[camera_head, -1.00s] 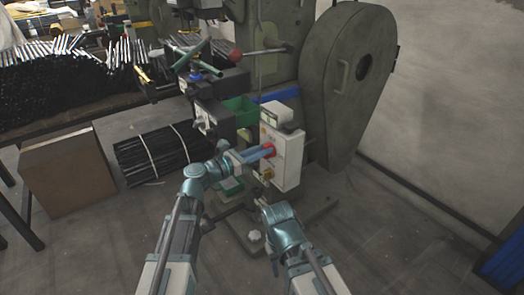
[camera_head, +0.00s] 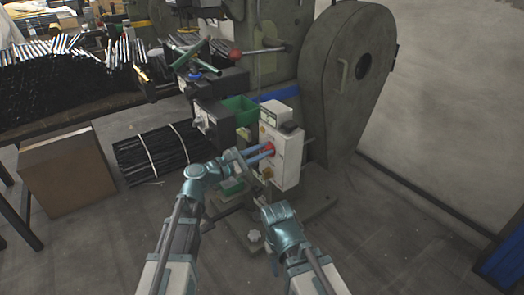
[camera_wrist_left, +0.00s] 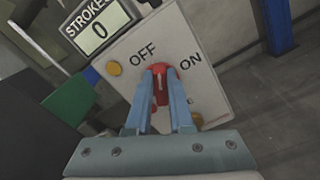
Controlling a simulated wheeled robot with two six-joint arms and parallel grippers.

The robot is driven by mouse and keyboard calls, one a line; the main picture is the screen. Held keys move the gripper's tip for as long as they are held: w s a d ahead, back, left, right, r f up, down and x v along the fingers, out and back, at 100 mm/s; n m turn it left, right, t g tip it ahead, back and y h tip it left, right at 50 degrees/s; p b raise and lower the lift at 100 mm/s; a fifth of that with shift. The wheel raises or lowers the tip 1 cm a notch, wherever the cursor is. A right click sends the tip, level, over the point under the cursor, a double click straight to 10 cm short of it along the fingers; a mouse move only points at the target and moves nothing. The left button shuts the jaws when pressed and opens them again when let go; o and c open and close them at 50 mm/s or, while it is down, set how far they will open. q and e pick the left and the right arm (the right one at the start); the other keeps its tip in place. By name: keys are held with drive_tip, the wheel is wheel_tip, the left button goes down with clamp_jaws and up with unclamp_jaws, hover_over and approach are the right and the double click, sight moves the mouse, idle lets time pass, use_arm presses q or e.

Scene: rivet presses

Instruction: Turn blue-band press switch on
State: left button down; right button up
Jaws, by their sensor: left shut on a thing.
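The press with the blue band (camera_head: 282,94) has a white control box (camera_head: 289,160) on its front. A red switch knob (camera_head: 269,149) sits on that box; it also shows in the left wrist view (camera_wrist_left: 161,72) between the labels OFF and ON. My left gripper (camera_head: 267,151) is shut on the red knob, one finger on each side. The fingers (camera_wrist_left: 162,78) hide parts of the knob, and I cannot tell for sure which label it points to. My right gripper (camera_head: 258,188) is below the box, and its jaws are too small to read.
A stroke counter (camera_wrist_left: 98,27) reading 0 sits above the switch panel. A green bin (camera_head: 240,108) stands beside the box. A bundle of dark rods (camera_head: 155,157) and a cardboard box (camera_head: 68,172) are at left.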

use_arm(q)
drive_tip(key=shift+s+d+f+m+b, duration=0.1)
drive_tip(key=shift+f+m+b, duration=0.1)
drive_tip(key=shift+m, duration=1.85)
drive_tip(key=shift+s+d+f+m+b, duration=0.1)
drive_tip(key=shift+s+f+m+b, duration=0.1)
drive_tip(key=shift+m, duration=1.8)
drive_tip(key=shift+s+f+m+b, duration=0.1)
drive_tip(key=shift+f+m+b, duration=0.1)
drive_tip(key=shift+m, duration=1.85)
drive_tip(key=c, duration=0.8)
unclamp_jaws()
drive_tip(key=shift+w, duration=0.1)
drive_tip(key=v, duration=1.4)
